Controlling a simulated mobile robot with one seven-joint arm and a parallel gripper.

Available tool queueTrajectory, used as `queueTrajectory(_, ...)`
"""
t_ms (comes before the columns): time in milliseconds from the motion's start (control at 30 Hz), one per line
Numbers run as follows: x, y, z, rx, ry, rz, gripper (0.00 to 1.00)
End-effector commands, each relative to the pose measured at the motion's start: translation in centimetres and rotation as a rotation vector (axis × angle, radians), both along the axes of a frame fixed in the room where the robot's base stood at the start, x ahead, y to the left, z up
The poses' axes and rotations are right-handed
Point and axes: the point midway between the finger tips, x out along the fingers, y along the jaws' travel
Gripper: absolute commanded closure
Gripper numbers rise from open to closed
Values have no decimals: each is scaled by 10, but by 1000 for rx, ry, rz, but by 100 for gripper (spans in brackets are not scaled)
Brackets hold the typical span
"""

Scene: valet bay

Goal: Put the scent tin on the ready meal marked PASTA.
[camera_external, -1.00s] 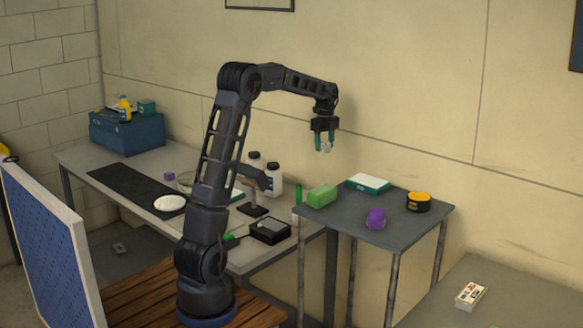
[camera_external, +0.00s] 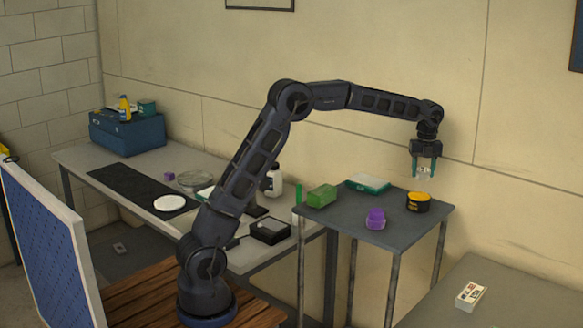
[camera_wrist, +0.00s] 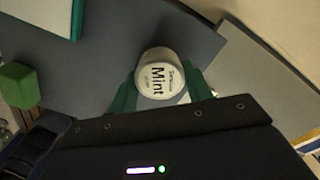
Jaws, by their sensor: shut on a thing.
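A white scent tin with "Mint" on its lid (camera_wrist: 159,75) sits between the green fingers of my gripper (camera_external: 424,174), which is shut on it. In the external view my gripper hangs in the air over the right part of the small dark table (camera_external: 345,225), above a black and yellow round tin (camera_external: 418,203). A flat white box with teal sides (camera_external: 367,183) lies at the back of that table. It also shows at the top left of the wrist view (camera_wrist: 38,14). I cannot read PASTA on anything.
A green block (camera_external: 322,195) and a purple object (camera_external: 375,219) share the small table. The long table (camera_external: 85,155) at left bears a dark mat, a white plate (camera_external: 170,203), a bottle (camera_external: 274,181) and a black box (camera_external: 270,230). A small box (camera_external: 471,295) lies on the lower right surface.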

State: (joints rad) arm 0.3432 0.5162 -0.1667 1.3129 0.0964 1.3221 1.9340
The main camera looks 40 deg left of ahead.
Motion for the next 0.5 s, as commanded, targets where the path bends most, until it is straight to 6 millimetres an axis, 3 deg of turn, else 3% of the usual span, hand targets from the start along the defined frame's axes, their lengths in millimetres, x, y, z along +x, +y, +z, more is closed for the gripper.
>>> queueTrajectory(33,-8,-25,-1,-1,1,-36,74)
queueTrajectory(100,-17,-54,-1,-1,1,-80,74)
queueTrajectory(500,-95,-212,-3,-6,3,-324,74)
